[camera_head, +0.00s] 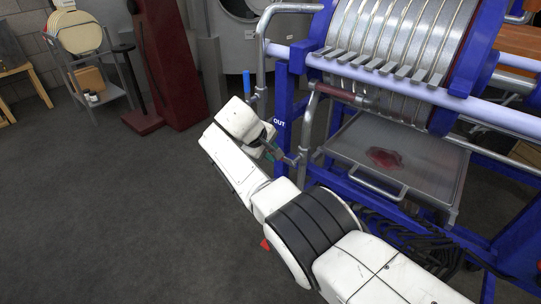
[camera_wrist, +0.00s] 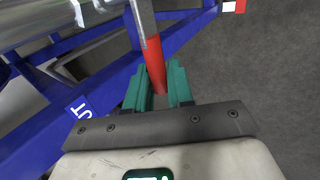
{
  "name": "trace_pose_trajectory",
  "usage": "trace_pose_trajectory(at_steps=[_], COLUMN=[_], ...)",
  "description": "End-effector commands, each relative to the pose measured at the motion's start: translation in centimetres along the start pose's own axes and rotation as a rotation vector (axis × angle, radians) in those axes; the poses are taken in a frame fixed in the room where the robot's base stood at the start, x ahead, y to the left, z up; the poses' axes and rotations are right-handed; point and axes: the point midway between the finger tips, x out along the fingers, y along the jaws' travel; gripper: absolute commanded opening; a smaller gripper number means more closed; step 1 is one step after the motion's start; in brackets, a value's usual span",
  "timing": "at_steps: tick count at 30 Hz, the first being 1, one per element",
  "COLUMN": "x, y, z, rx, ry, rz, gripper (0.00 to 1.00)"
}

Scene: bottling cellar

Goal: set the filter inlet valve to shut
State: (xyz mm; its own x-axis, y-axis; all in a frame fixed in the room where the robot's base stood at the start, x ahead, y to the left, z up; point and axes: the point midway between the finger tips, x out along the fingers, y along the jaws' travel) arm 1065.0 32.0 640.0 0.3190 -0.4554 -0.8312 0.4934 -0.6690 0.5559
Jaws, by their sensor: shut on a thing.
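My gripper (camera_wrist: 161,85) has teal fingers closed around the red grip of a lever (camera_wrist: 153,52). The lever's bare metal part runs on toward the top of the wrist view. In the head view, my gripper (camera_head: 274,151) is beside the pipework at the press's left end, and mostly hidden by my wrist. A sign reading OUT (camera_head: 280,122) is on the blue post close to it. A second, blue-gripped lever (camera_head: 246,83) stands upright on the pipe farther back. I cannot tell from the labels which one is the inlet valve.
The blue-framed plate filter (camera_head: 400,35) fills the right side, with a metal drip tray (camera_head: 400,160) holding a dark red puddle under it. A dark red stand (camera_head: 170,60) and a grey trolley (camera_head: 95,70) are at the back left. The floor at left is clear.

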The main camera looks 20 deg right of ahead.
Motion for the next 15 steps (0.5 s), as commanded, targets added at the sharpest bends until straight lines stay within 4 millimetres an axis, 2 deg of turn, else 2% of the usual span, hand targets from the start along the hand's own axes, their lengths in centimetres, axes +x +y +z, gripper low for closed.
trace_pose_trajectory(at_steps=[12,13,15], x=[0.15,0.16,0.15], y=[-0.11,-0.11,-0.11], z=[-0.01,0.00,0.01], rx=[-0.003,-0.003,-0.003], ry=[-0.001,-0.001,-0.002], rz=[-0.001,-0.001,-0.001], gripper=[0.00,0.25,0.32])
